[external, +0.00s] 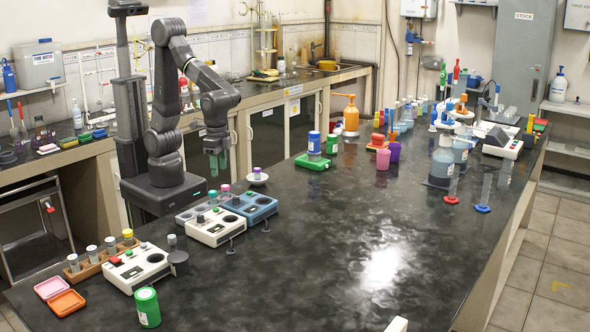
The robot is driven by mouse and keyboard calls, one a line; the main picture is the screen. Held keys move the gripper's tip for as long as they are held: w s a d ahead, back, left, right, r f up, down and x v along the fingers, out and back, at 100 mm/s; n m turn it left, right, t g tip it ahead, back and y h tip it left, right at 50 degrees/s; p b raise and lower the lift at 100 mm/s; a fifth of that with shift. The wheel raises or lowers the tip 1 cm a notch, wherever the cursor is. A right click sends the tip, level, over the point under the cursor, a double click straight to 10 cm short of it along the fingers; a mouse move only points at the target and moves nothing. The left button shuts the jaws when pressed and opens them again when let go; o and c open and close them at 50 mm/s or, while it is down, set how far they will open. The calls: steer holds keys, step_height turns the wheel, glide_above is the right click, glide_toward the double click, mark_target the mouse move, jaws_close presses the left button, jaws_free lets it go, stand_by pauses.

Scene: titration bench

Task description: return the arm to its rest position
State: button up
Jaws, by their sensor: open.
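My arm stands folded at the left edge of the dark bench (330,225), with its elbow raised and its forearm bent down. My gripper (219,163) points downward, with two greenish fingers apart and nothing seen between them. It appears in front of the bench's left edge, above and behind the blue and white instruments in the picture. Its exact height over the bench is hard to tell.
A blue instrument (251,207) and a white one (215,228) stand below the gripper, with a small white dish (258,179) nearby. The bench middle is clear.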

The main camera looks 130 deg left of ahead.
steer(key=s+d+m, duration=0.2)
steer(key=d, duration=0.6)
step_height(320, 180, down, 9)
steer(key=shift+f+p, duration=0.1)
steer(key=shift+p, duration=0.3)
stand_by(0.8)
